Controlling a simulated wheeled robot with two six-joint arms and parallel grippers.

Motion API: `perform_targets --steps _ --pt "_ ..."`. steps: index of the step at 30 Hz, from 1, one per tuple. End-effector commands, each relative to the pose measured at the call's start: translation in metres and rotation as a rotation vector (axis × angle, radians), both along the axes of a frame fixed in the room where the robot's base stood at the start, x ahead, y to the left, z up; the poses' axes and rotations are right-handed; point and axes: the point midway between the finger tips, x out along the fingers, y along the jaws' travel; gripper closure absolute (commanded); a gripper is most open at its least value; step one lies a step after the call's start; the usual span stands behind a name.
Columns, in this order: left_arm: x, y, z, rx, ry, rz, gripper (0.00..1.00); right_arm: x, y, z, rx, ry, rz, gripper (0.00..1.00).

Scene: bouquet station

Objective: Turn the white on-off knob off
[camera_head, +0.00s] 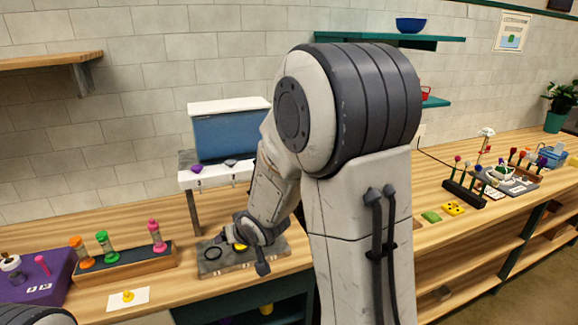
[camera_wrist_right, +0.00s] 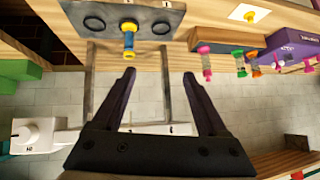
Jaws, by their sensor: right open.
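A white knob (camera_wrist_right: 28,132) stands on a small white box at the left edge of the wrist view. Small dark marks show beside it, too small to read surely. I cannot make out this knob in the head view, where my right arm covers the middle. My right gripper (camera_wrist_right: 160,73) is open, with nothing between its fingers, and the knob lies apart from it, to the left. In the head view the right gripper (camera_head: 256,250) is low over the grey board. My left gripper is not in view.
The grey board (camera_head: 216,266) has dark rings; a blue-and-yellow peg (camera_wrist_right: 128,42) stands there. A rack of coloured vials (camera_head: 120,270) stands left.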

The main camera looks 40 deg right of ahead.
Motion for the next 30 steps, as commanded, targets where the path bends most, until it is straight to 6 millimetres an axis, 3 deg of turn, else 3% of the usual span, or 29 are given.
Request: perform_targets --steps 1,3,6,9,12,16,20,30 --pt "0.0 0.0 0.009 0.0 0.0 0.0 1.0 0.012 -0.041 0.003 0.044 -0.069 -0.08 0.24" --pt "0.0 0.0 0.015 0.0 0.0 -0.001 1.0 0.024 -0.086 0.01 0.116 -0.188 -0.157 0.24" --pt "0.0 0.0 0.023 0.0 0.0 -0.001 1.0 0.025 -0.145 0.021 0.229 -0.356 -0.246 0.24" --pt "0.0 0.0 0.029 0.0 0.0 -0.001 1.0 0.011 -0.192 0.033 0.339 -0.507 -0.312 0.24" --pt "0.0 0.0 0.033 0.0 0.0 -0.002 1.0 -0.008 -0.225 0.043 0.43 -0.631 -0.353 0.24" --pt "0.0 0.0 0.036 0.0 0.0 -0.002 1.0 -0.027 -0.247 0.054 0.505 -0.737 -0.378 0.24" --pt "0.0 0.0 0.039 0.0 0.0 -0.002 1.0 -0.03 -0.254 0.059 0.533 -0.777 -0.38 0.24" --pt "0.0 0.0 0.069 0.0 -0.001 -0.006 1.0 0.027 -0.26 0.063 0.534 -0.779 -0.376 0.24"
